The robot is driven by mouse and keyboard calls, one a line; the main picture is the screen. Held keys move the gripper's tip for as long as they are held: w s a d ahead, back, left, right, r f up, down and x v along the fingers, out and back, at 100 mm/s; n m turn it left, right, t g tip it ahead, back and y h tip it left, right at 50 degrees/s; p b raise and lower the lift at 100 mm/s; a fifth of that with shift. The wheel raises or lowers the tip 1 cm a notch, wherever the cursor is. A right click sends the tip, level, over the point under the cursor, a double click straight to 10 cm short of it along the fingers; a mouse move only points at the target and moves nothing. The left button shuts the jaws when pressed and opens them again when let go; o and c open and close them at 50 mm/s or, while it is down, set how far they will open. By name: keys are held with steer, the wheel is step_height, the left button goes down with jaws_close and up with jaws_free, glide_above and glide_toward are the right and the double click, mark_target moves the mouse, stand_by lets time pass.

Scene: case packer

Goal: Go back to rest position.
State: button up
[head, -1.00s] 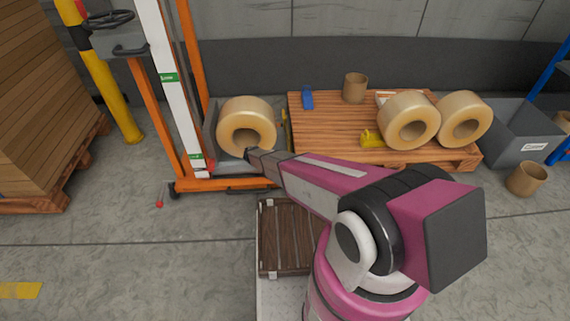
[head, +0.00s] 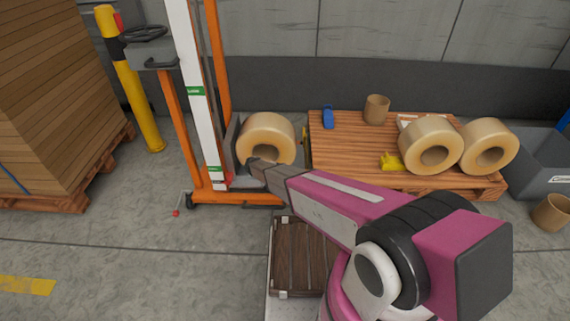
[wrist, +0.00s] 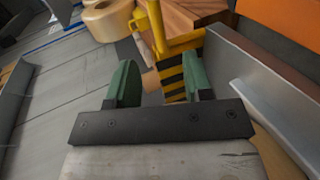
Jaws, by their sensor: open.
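My gripper shows in the wrist view (wrist: 161,82) with its two green fingers apart and nothing held between them. In the head view my arm reaches left, and its end overlaps the lower left of a large tan tape roll (head: 268,130). That roll stands at the orange and white lifter (head: 202,110). The fingertips are hidden in the head view, and I cannot tell whether they touch the roll. A yellow post with black stripes (wrist: 168,75) and a grey metal plate (wrist: 240,75) lie beyond and right of the fingers in the wrist view.
A wooden pallet (head: 345,150) holds two tape rolls (head: 420,160) (head: 500,165), a cardboard core (head: 377,108), and blue and yellow items. Stacked cardboard (head: 50,90) and a yellow post (head: 135,95) stand left. A grey bin (head: 535,150) is right. Floor at lower left is clear.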

steer(key=s+d+r+y, duration=0.6)
steer(key=s+d+r, duration=0.5)
steer(key=r, duration=0.3)
steer(key=s+d+r+y, duration=0.7)
steer(key=s+d+r, duration=0.3)
steer(key=r, duration=0.5)
steer(key=shift+s+d+y, duration=0.3)
steer(key=shift+s+d, duration=0.05)
